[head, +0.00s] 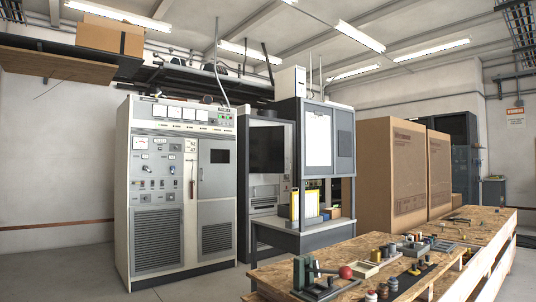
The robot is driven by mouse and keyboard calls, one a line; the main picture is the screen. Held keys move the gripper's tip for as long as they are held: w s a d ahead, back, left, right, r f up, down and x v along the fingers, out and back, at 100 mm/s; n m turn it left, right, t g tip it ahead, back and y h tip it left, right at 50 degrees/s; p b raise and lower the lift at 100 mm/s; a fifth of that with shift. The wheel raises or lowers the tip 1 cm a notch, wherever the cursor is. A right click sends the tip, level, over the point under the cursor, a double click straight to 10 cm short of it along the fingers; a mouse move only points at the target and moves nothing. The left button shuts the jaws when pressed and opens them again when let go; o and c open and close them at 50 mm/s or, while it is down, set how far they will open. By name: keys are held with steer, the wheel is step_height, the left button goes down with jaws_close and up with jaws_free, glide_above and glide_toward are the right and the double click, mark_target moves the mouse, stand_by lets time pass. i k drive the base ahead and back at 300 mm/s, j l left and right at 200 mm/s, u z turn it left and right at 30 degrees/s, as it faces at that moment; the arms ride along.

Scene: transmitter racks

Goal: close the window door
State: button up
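A tall grey rack in the middle has a dark window-like panel (266,149) in its upper front. Below it are pale louvred and panelled surfaces, partly hidden by a grey desk. I cannot tell for sure whether this dark panel is the window door, or how far open it stands. To its right, a grey cabinet (345,145) above the desk carries a bright white rectangular panel (319,136). My gripper is not in view.
A light grey transmitter rack (180,190) with meters stands at left. The grey desk (300,234) holds yellow-edged items. Large cardboard boxes (392,175) stand at right. A wooden workbench (350,290) with tools fills the front right. Floor (75,270) is clear at front left.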

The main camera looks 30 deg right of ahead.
mark_target(269, 146)
steer(key=i+j+u, duration=0.15)
steer(key=i, duration=0.25)
steer(key=i+u, duration=0.15)
steer(key=i, duration=0.8)
steer(key=i+j+z, duration=0.1)
steer(key=i, duration=0.5)
steer(key=i+j, duration=0.1)
steer(key=i, duration=0.5)
steer(key=i+j+z, duration=0.1)
steer(key=i, duration=0.5)
steer(key=i+l+z, duration=0.35)
steer(key=i, duration=0.3)
steer(key=i+z, duration=0.3)
steer(key=i, duration=0.35)
steer(key=i+j+z, duration=0.15)
steer(key=i+z, duration=0.2)
steer(key=i, duration=0.3)
steer(key=i+j+z, duration=0.3)
steer(key=i, duration=0.35)
